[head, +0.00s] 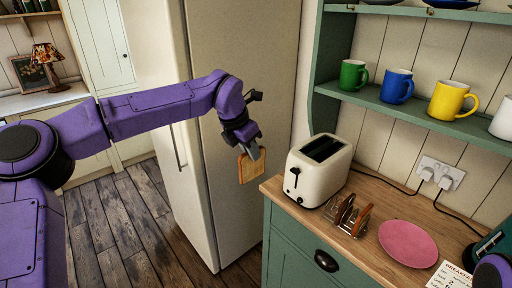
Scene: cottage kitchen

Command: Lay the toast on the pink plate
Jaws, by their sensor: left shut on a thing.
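My left gripper (251,152) is shut on the toast (250,166), a square golden slice with a darker crust. The toast hangs below the jaws in the air, in front of the fridge and left of the counter. The pink plate (408,243) lies flat on the wooden counter at the right, and its visible surface is bare. The toast is well to the left of the plate and apart from it. My right gripper is not in view.
A cream toaster (319,170) stands on the counter (376,197) near its left end. A toast rack (348,215) stands between toaster and plate. A printed card (452,276) lies right of the plate. Mugs stand on the green shelf (410,109) above.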

